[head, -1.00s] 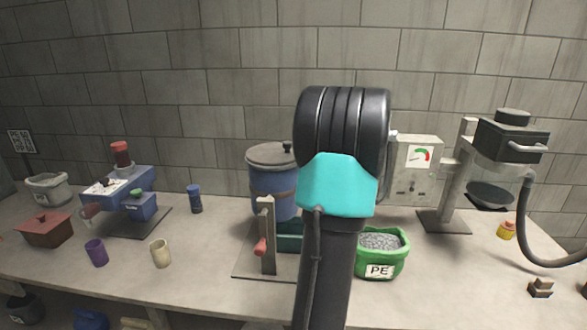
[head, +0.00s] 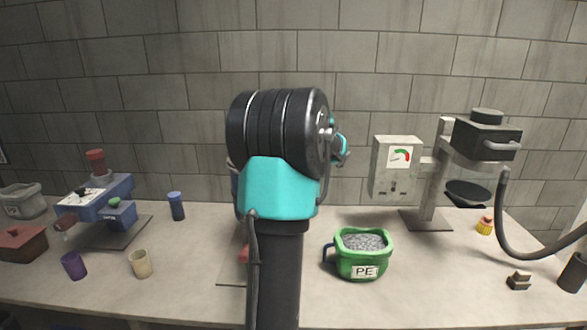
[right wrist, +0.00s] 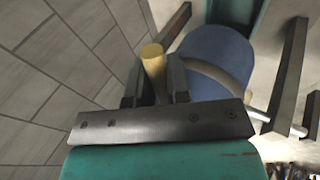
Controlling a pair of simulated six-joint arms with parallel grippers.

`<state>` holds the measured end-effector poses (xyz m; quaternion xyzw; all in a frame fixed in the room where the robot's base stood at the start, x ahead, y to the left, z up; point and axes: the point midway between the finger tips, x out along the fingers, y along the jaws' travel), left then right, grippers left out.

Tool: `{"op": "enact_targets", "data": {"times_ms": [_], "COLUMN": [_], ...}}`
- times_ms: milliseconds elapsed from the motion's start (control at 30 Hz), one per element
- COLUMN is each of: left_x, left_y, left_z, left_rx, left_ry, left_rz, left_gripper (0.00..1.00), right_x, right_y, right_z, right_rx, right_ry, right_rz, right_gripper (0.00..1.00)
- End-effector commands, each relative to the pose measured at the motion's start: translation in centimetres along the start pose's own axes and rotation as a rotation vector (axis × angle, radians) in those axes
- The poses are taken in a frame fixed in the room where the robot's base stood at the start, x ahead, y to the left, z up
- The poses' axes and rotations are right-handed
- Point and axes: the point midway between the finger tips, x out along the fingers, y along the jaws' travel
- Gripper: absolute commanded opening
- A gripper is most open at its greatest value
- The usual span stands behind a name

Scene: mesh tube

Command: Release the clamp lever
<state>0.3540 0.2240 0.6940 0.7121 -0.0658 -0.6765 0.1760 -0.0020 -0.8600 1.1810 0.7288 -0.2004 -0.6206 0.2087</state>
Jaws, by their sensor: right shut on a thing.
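In the right wrist view my right gripper (right wrist: 154,88) is shut on a short yellow cylinder (right wrist: 152,58). I cannot tell whether this is the clamp lever's handle. A blue rounded body (right wrist: 215,58) lies just beyond the fingers, with a grey curved bar (right wrist: 212,74) across it. My left gripper is not in view.
A green bucket (head: 363,263) marked PE holds grey granules, right of the arm. A blue machine (head: 95,205), a purple cup (head: 74,266) and a cream cup (head: 141,264) stand left.

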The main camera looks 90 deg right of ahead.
Motion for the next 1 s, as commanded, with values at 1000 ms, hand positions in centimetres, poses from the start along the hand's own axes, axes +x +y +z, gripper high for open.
{"op": "enact_targets", "data": {"times_ms": [1000], "left_x": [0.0], "left_y": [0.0], "left_z": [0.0], "left_rx": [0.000], "left_ry": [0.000], "left_rz": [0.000], "left_gripper": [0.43], "right_x": [-5.6], "right_y": [0.0], "right_z": [0.0], "right_rx": [0.000], "right_ry": [-0.002], "right_rz": [0.003], "right_gripper": [0.42]}}
